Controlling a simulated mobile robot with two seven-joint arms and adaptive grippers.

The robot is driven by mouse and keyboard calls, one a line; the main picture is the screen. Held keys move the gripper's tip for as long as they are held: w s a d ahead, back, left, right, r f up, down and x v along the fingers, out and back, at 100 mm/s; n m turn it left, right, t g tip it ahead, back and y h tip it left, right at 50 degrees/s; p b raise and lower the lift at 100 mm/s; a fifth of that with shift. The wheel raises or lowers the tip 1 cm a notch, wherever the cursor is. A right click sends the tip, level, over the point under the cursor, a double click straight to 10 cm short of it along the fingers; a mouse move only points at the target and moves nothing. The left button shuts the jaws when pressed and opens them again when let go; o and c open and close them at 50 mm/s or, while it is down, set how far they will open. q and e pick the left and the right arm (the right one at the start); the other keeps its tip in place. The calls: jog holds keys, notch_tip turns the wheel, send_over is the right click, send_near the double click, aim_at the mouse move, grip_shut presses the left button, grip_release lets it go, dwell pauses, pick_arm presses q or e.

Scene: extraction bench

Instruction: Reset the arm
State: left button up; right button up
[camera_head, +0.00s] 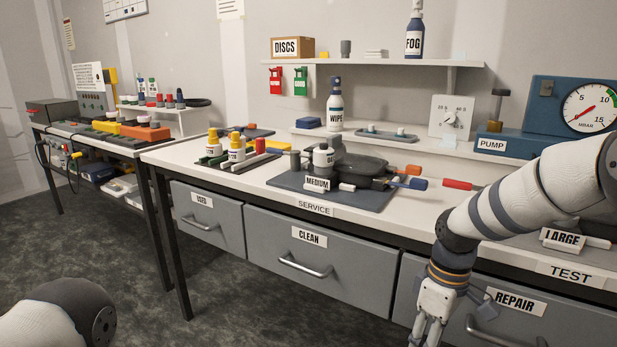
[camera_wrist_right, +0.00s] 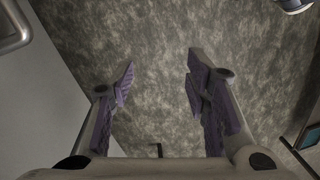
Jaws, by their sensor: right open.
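My right arm comes in from the right in the head view. Its gripper (camera_head: 428,335) hangs pointing down in front of the REPAIR drawer (camera_head: 515,303), below the bench top, and its fingertips run to the bottom edge of the picture. In the right wrist view the gripper (camera_wrist_right: 157,82) is open, its two purple-padded fingers wide apart with only the dark floor between them. It holds nothing. Part of my left arm shows at the lower left of the head view, but its gripper is out of sight.
The bench top (camera_head: 270,170) bears a SERVICE mat (camera_head: 290,183) with a MEDIUM device, several bottles and a PUMP unit (camera_head: 492,143). USED (camera_head: 205,215) and CLEAN (camera_head: 320,260) drawers are shut. A second bench (camera_head: 70,130) stands at the left. Open floor (camera_head: 110,235) lies in front.

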jog(key=s+a+f+m+g, duration=0.15)
jog(key=s+f+m, duration=0.35)
jog(key=s+f, duration=1.4)
jog(key=s+d+r+m, duration=0.1)
jog(key=s+m, duration=0.1)
jog(key=s, duration=0.9)
jog(key=s+d+r+m, duration=0.1)
jog(key=s+r+m, duration=0.1)
jog(key=s, duration=1)
jog(key=shift+d+h+p, duration=0.25)
jog(key=shift+h+p, duration=0.1)
jog(key=shift+h, duration=0.05)
